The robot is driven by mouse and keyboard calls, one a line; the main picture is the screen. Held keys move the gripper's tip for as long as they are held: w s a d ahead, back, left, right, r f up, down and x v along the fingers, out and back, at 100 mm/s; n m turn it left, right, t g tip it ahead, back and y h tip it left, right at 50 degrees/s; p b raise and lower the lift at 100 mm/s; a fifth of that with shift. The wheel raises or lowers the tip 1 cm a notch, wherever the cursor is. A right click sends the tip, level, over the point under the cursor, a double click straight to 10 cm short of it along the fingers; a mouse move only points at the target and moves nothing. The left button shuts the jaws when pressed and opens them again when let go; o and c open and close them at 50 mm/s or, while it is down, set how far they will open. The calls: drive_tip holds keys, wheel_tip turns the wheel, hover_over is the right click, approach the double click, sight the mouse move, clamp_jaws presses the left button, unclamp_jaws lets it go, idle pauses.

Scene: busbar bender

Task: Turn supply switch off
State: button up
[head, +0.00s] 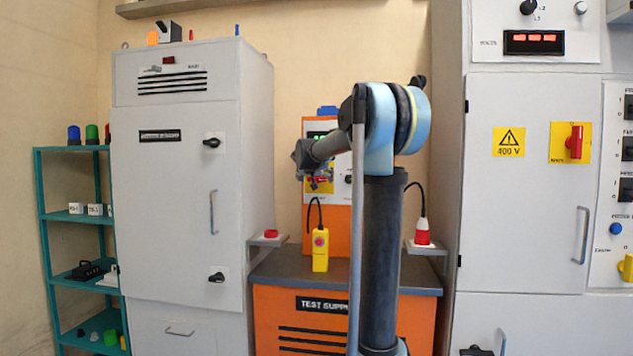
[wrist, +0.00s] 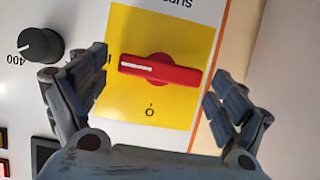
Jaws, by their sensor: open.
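The supply switch is a red rotary handle (wrist: 160,70) on a yellow plate (wrist: 150,25). In the wrist view the handle lies crosswise, its white line at the left end, beside a mark partly hidden by my left finger. In the head view the yellow plate (head: 322,186) on the orange test supply panel is mostly hidden behind my arm's end.
A black knob (wrist: 40,46) sits left of the plate in the wrist view. In the head view a yellow pendant (head: 320,250) and a red plug (head: 422,231) stand by the bench top. Another red switch (head: 574,142) is on the right cabinet.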

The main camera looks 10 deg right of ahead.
drive_tip(key=c, duration=1.1)
drive_tip(key=shift+o, duration=0.2)
drive_tip(key=shift+d, duration=0.1)
drive_tip(key=n+h, duration=0.2)
drive_tip(key=n, duration=0.2)
drive_tip(key=a+f+n+h, duration=0.1)
drive_tip(key=n+h, duration=0.1)
drive_tip(key=n, duration=0.3)
drive_tip(key=n+h, duration=0.3)
drive_tip(key=n, duration=0.1)
drive_tip(key=shift+w+a+f+t, duration=0.2)
drive_tip(key=shift+a+t, duration=0.1)
drive_tip(key=shift+t, duration=0.1)
drive_tip(key=shift+n, duration=0.3)
